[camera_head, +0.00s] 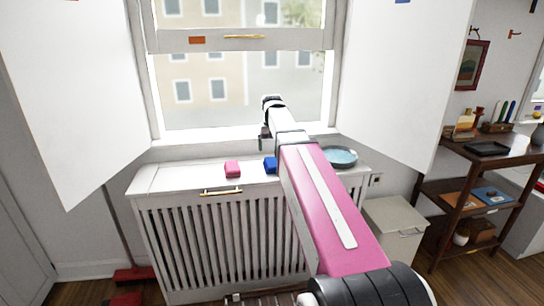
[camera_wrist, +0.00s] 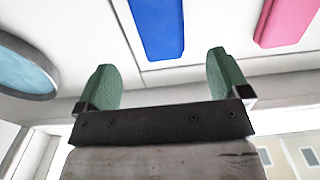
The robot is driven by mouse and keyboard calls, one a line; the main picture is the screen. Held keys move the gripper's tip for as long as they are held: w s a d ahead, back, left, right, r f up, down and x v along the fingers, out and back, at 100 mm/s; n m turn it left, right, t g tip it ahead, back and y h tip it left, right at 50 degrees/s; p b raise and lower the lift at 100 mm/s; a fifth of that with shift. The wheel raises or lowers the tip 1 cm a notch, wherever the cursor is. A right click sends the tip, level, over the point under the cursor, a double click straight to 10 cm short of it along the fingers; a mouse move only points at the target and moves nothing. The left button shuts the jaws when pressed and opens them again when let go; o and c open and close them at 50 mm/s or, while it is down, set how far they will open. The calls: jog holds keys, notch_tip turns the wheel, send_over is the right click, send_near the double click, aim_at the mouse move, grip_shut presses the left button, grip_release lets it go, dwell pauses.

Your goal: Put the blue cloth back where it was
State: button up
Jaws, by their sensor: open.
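The blue cloth (camera_head: 270,165) lies folded on the white radiator cover's top (camera_head: 180,178), just right of a pink cloth (camera_head: 232,169). In the head view my arm hides part of its right side. In the wrist view the blue cloth (camera_wrist: 158,28) shows at the top, beyond the gap between my fingers, and is cut off by the frame edge. My gripper (camera_wrist: 164,82) is open with green finger pads and nothing between them. In the head view my gripper (camera_head: 264,137) is above the cover in front of the window, apart from the cloth.
A round blue-grey dish (camera_head: 342,156) stands right of my arm on the cover; it also shows in the wrist view (camera_wrist: 24,68). White shutters (camera_head: 405,75) stand open on both sides of the window. The cover's left end is bare. A dark shelf table (camera_head: 480,165) stands at right.

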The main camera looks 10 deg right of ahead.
jog(key=shift+r, duration=1.6)
